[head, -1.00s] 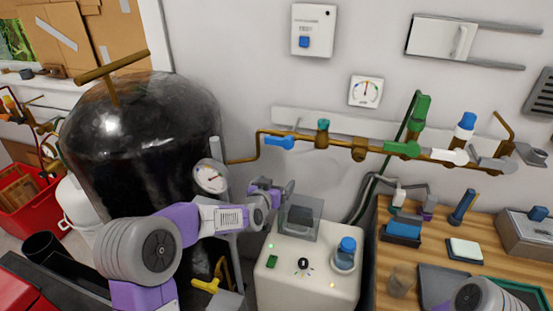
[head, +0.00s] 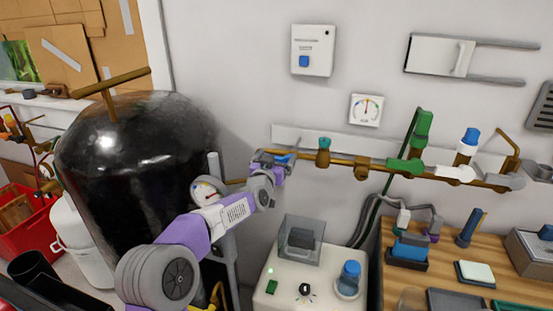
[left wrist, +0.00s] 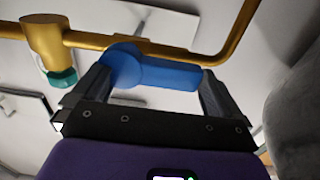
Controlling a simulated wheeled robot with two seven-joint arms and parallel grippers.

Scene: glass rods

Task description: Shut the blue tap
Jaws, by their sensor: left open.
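The blue tap (left wrist: 160,74) is a lever on the brass pipe (left wrist: 95,40) along the wall. In the left wrist view its lever lies along the pipe and spans the gap between my fingers. My left gripper (left wrist: 152,82) is open around the lever. Whether either finger touches it I cannot tell. In the head view my left gripper (head: 275,164) is up at the pipe's left end and mostly hides the tap, with only a bit of blue (head: 286,158) showing. My right gripper is not in view.
On the same pipe to the right are a teal-capped fitting (head: 323,148), a green tap (head: 404,166) and a white tap (head: 455,172). A black tank (head: 130,170) stands left of my arm. A white machine (head: 315,285) with a clear box (head: 300,240) stands below.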

